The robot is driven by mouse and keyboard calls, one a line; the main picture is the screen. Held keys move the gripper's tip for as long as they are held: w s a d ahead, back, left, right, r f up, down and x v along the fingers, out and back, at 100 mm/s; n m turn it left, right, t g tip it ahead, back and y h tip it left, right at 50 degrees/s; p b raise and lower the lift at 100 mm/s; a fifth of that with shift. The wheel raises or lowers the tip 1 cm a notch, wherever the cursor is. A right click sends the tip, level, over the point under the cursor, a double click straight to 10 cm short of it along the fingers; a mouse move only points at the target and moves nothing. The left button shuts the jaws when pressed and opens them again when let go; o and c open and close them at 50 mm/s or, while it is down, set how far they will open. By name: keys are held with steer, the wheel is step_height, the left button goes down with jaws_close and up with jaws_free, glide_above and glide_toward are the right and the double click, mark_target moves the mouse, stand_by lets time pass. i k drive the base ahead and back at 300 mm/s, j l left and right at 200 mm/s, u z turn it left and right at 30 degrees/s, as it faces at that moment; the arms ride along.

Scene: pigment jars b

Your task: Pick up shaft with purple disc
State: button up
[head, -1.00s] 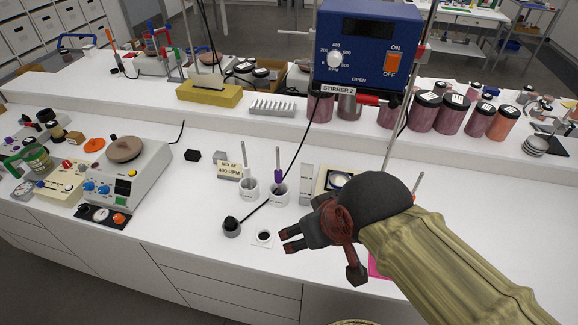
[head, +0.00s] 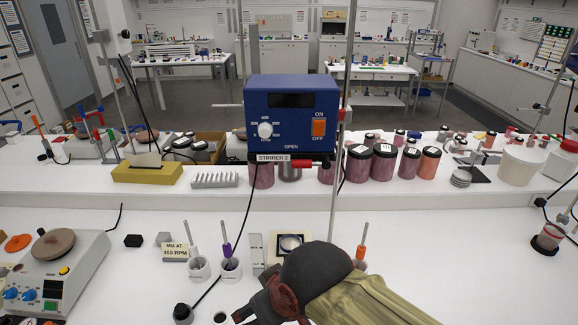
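The shaft with the purple disc (head: 226,250) stands upright in a white cup-shaped holder (head: 230,270) on the white bench, left of my arm. Its lower end is hidden inside the holder. A similar shaft (head: 194,248) with a pale top stands in another white holder (head: 200,269) just to its left. My gripper (head: 242,314) is at the bottom edge of the head view, nearer to me than the purple-disc shaft and apart from it. Its fingers are partly cut off by the frame edge; they stood apart in the earlier view. No object shows in it.
A blue stirrer unit (head: 293,118) stands behind, with a dark cable (head: 243,215) running down beside the purple-disc shaft. A label card (head: 174,252) and a hotplate (head: 60,265) are to the left. A balance (head: 289,245) and an orange-marked shaft (head: 361,251) are to the right.

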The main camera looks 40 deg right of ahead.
mark_target(226, 247)
steer(key=j, duration=0.45)
steer(key=i+j, duration=0.15)
steer(key=j, duration=0.8)
steer(key=j+z, duration=0.1)
steer(key=z, duration=0.35)
steer(key=j+z, duration=0.1)
steer(key=z, duration=0.35)
steer(key=j+z, duration=0.15)
steer(key=z, duration=0.3)
steer(key=j+z, duration=0.1)
steer(key=z, duration=0.3)
